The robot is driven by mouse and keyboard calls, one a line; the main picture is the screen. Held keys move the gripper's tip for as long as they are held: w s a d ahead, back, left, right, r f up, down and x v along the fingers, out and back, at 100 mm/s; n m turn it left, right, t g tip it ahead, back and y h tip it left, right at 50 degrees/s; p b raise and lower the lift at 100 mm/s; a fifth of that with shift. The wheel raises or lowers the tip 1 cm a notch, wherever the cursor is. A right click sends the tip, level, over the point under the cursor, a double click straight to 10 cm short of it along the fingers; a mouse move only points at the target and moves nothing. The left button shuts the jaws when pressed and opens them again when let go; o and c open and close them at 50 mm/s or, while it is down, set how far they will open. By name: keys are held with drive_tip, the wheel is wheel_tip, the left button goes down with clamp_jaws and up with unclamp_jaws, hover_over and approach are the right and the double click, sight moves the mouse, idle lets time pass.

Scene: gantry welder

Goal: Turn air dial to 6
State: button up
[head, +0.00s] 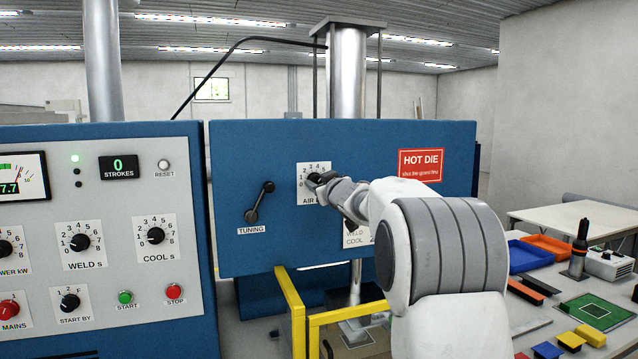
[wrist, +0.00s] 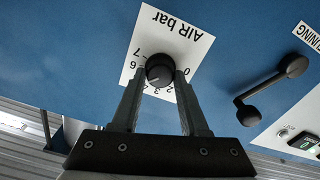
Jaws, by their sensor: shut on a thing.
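The air dial is a black round knob (wrist: 159,69) on a white plate marked "AIR bar" (wrist: 178,32), with a scale from 0 to 7. In the wrist view the plate appears upside down. My gripper (wrist: 160,78) has one finger on each side of the knob and is shut on it. In the head view my gripper (head: 323,181) is at the air plate (head: 304,171) on the blue panel, covering part of the knob and lettering. The number the knob points at is too small to read surely.
The tuning crank (head: 259,202) is left of the air dial. A red "HOT DIE" sign (head: 420,165) is to the right. A yellow guard frame (head: 293,300) stands below the panel.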

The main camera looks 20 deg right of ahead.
clamp_jaws()
drive_tip(key=m+p, duration=0.2)
drive_tip(key=p, duration=0.1)
drive_tip(key=shift+r+m, duration=0.2)
drive_tip(key=shift+m, duration=0.1)
drive_tip(key=shift+d+f+m+p, duration=0.1)
drive_tip(key=shift+f+m+p, duration=0.05)
drive_tip(key=shift+m+p, duration=1.25)
drive_tip(key=shift+m, duration=0.3)
drive_tip(key=o, duration=0.9)
unclamp_jaws()
drive_tip(key=shift+s, duration=0.15)
